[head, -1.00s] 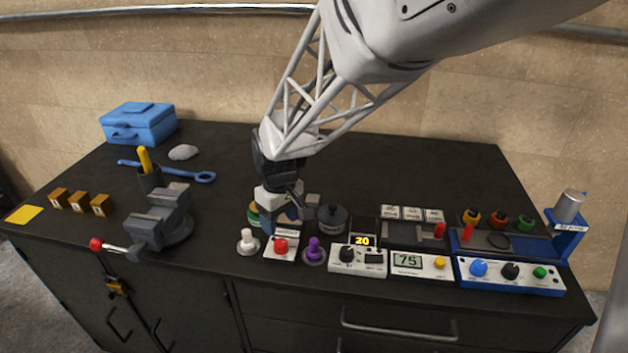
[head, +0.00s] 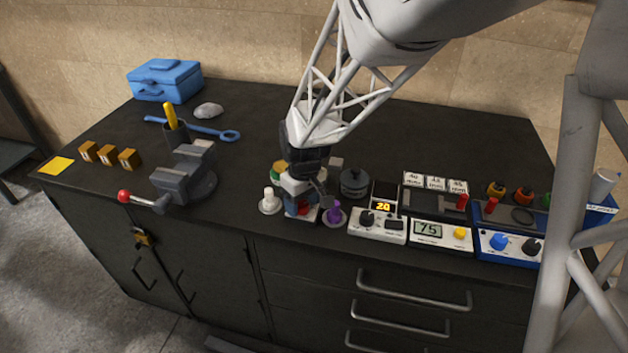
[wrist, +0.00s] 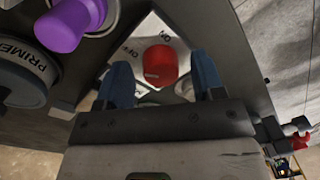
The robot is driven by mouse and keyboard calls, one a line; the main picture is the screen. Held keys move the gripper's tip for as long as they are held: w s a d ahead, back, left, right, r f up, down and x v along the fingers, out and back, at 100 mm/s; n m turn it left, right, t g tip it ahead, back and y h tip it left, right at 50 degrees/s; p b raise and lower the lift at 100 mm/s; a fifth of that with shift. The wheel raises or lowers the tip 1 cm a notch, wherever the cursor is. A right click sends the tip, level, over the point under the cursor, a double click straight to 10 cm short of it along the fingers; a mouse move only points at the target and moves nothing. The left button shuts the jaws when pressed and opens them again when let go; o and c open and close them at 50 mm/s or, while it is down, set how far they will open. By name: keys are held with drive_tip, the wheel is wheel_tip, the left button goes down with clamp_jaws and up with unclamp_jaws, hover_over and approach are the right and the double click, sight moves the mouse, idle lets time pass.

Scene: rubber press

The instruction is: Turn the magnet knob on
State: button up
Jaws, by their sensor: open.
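The red knob (wrist: 160,62) sits on a pale plate (wrist: 177,28) with OFF and ON lettering; I take it to be the magnet knob. It has a light pointer mark. In the wrist view my gripper (wrist: 165,74) is open, its blue fingers to either side of the red knob, with a gap between knob and fingers. The knob's exact height against the fingertips is hard to judge. In the head view my gripper (head: 302,205) hangs over the plate and hides most of the red knob.
A purple knob (head: 334,213) stands close on the right and a white knob (head: 269,201) close on the left. A dark round PRIMER container (wrist: 22,78) is nearby. A timer box (head: 378,227) and other panels line the front right. A grey vise (head: 186,178) stands left.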

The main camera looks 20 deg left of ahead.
drive_tip(key=shift+c, duration=0.4)
drive_tip(key=c, duration=0.8)
drive_tip(key=shift+c, duration=0.2)
